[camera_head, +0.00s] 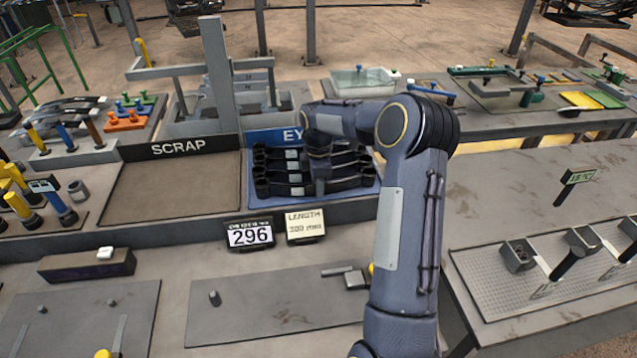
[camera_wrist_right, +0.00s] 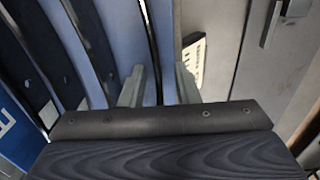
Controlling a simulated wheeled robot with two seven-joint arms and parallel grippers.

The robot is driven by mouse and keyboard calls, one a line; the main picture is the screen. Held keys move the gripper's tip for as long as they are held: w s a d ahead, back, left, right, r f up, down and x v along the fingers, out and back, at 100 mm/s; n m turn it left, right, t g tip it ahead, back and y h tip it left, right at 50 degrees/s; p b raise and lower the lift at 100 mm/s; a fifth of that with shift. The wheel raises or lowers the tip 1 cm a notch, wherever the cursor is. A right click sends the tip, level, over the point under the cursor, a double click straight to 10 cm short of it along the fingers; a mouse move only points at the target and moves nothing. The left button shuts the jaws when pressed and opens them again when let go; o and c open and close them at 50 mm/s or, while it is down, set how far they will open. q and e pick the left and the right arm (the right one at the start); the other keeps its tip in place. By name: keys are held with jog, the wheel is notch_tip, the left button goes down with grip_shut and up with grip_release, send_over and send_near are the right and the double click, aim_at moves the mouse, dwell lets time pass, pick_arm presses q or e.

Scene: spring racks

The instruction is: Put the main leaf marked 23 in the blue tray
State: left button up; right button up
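The blue tray (camera_head: 258,138) sits mid-table, its label partly hidden by my right arm, with "EY" showing. Several dark leaves (camera_head: 284,178) with rolled ends and small pale tags lie across it; I cannot read a 23 on any. My right gripper (camera_head: 319,178) is over the right part of the tray, and its fingertips are hard to make out there. In the right wrist view the gripper's (camera_wrist_right: 160,78) two grey fingers are apart, with a dark leaf edge (camera_wrist_right: 152,50) running between them. Other leaves (camera_wrist_right: 55,60) lie to the left on the blue surface (camera_wrist_right: 118,30). My left gripper is not in view.
The brown SCRAP tray (camera_head: 170,198) is empty, left of the blue tray. A display reading 296 (camera_head: 250,235) and a LENGTH display (camera_head: 305,226) stand in front. A grey rack post (camera_head: 217,75) rises behind. Fixtures (camera_head: 575,250) occupy the right table.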

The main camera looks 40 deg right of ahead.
notch_tip(320, 180, up, 7)
jog(key=p, duration=0.4)
jog(key=shift+r+p, duration=0.2)
jog(key=shift+p, duration=0.2)
jog(key=s+a+r+m+t+y, duration=0.1)
jog(key=s+a+r+m+t, duration=0.3)
jog(key=s+a+r, duration=0.8)
jog(key=s+a+f+m+y, duration=0.1)
jog(key=s+a+f+m, duration=0.1)
jog(key=s+a+m, duration=0.3)
jog(key=s+a+f+m+t+y, duration=0.1)
jog(key=s+a+m, duration=0.4)
jog(key=s, duration=0.5)
jog(key=shift+s+a+f+t+y+b, duration=0.3)
jog(key=shift+s+f+y, duration=0.1)
jog(key=shift+f, duration=0.15)
